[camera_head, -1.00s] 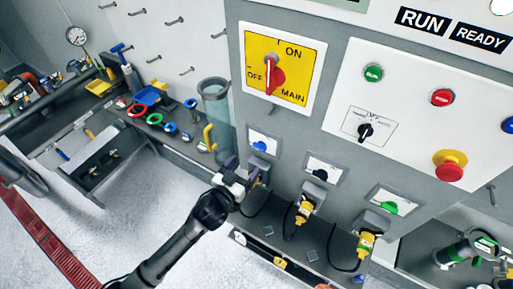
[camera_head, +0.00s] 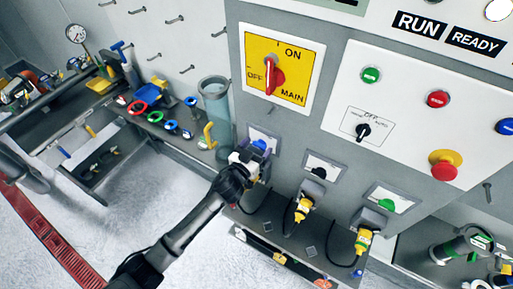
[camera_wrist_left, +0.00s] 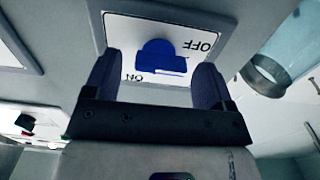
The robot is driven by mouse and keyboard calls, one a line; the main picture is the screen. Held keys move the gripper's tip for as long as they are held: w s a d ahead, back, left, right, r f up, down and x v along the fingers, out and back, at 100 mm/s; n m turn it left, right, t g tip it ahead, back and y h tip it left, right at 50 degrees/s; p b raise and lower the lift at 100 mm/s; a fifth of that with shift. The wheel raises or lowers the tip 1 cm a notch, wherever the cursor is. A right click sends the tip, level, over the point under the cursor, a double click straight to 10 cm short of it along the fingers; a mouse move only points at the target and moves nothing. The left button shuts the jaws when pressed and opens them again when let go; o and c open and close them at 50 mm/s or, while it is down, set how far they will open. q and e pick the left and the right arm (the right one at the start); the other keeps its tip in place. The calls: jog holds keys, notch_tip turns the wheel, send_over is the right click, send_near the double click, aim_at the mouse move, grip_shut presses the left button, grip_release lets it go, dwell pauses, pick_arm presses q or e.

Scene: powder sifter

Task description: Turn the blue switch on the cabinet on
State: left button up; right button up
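The blue switch (camera_head: 261,144) sits on a small white plate on the grey cabinet (camera_head: 225,22), below the yellow main switch panel. It also shows in the left wrist view as a blue knob (camera_wrist_left: 160,57), with upside-down ON at lower left and OFF at upper right. My left gripper (camera_head: 257,158) is at this plate, partly covering it in the head view. In the left wrist view its two dark fingers (camera_wrist_left: 160,85) are apart, one on each side of the knob, with a visible gap on both sides. Contact is not visible. My right gripper is not in view.
A black switch (camera_head: 318,172) and a green switch (camera_head: 386,204) are to the right, with yellow plugs and cables below. The red main switch (camera_head: 273,76) is above. A clear cylinder (camera_head: 217,112) stands close on the left. Open floor lies in front.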

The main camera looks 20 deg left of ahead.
pick_arm(q)
jog(key=c, duration=0.9)
jog(key=shift+m, duration=0.3)
jog(key=m, duration=0.3)
jog(key=shift+d+r, duration=0.1)
jog(key=m, duration=0.5)
jog(key=shift+d+m+p, duration=0.1)
jog(key=shift+m+p, duration=0.2)
jog(key=shift+p, duration=0.05)
jog(key=m, duration=0.6)
jog(key=shift+d, duration=0.15)
jog(key=shift+m, duration=1.5)
